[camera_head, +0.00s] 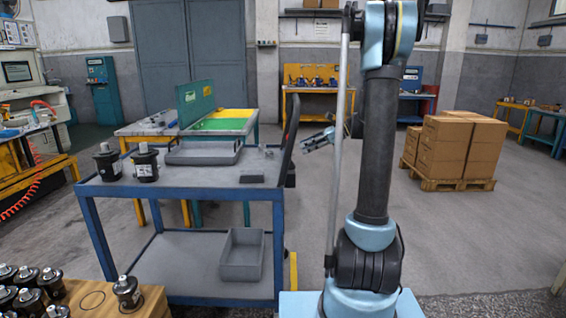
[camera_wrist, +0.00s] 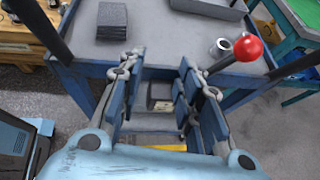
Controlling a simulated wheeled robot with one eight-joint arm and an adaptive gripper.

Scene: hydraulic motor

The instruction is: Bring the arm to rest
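My arm (camera_head: 379,150) stands upright on the right in the head view. My gripper (camera_head: 318,140) is beyond the arm, just right of the blue cart, pointing left and clear of any object. In the wrist view the two blue-padded fingers of my gripper (camera_wrist: 158,80) are spread apart with nothing held between them. Beyond the fingers the blue cart (camera_wrist: 165,50) shows, with a dark ribbed block (camera_wrist: 112,19) and a red ball knob (camera_wrist: 248,47) near its edge.
Two black motors (camera_head: 145,163) and a grey tray (camera_head: 203,154) are on the blue cart's top (camera_head: 215,182). A wooden surface (camera_head: 150,300) with several motors is at lower left. Boxes on a pallet (camera_head: 452,183) stand right. Open floor lies between.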

